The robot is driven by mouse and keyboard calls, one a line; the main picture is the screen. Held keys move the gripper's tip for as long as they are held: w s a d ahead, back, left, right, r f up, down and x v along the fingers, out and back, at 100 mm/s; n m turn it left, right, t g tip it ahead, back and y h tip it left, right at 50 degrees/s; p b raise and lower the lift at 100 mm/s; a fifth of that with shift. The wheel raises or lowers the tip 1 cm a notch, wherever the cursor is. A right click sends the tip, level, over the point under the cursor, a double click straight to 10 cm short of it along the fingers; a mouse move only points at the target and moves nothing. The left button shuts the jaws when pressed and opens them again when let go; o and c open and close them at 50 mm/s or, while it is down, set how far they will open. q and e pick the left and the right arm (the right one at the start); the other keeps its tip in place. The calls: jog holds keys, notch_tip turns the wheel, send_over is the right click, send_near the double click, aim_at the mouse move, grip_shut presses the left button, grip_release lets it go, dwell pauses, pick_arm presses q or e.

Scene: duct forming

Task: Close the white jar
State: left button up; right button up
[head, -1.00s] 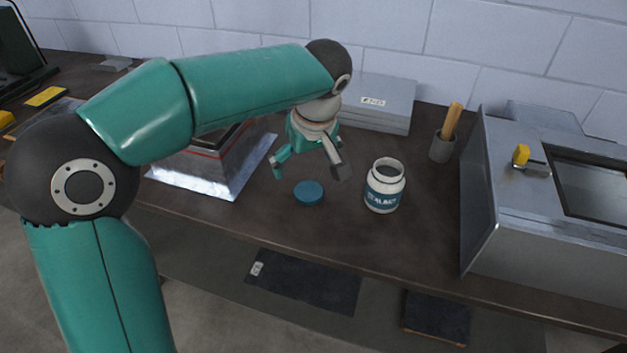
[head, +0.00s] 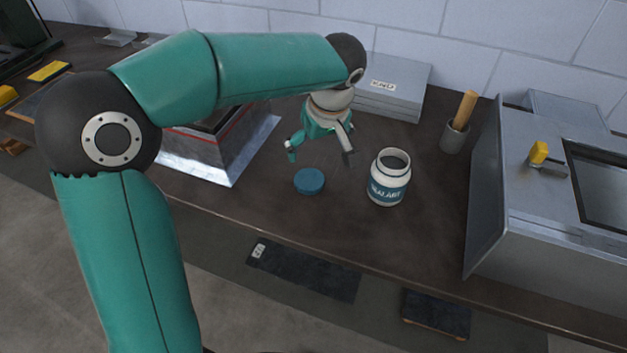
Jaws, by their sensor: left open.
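The white jar (head: 390,172) stands upright on the dark bench with its mouth open and a blue label on its side. A round blue lid (head: 309,181) lies flat on the bench to the left of the jar, apart from it. My left gripper (head: 320,155) is open and empty, pointing down above and slightly behind the lid, with its fingers spread. It touches neither the lid nor the jar as far as I can tell. My right gripper is not in view.
A grey cup with a wooden-handled tool (head: 456,135) stands behind the jar to the right. A metal machine with a yellow knob (head: 539,152) fills the right. A grey box (head: 393,88) is at the back. A sheet-metal duct piece (head: 212,150) sits left. The bench in front of the lid is clear.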

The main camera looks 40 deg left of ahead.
pick_arm(q)
send_over(310, 178)
jog(key=s+d, duration=0.1)
jog(key=d, duration=0.1)
jog(key=f, duration=0.7)
jog(key=shift+a+f, duration=0.2)
jog(key=shift+f, duration=0.15)
jog(key=shift+p+x, duration=0.5)
jog(key=shift+x, duration=2.1)
jog(key=shift+c, duration=0.3)
jog(key=c, duration=0.6)
jog(key=shift+c, duration=0.2)
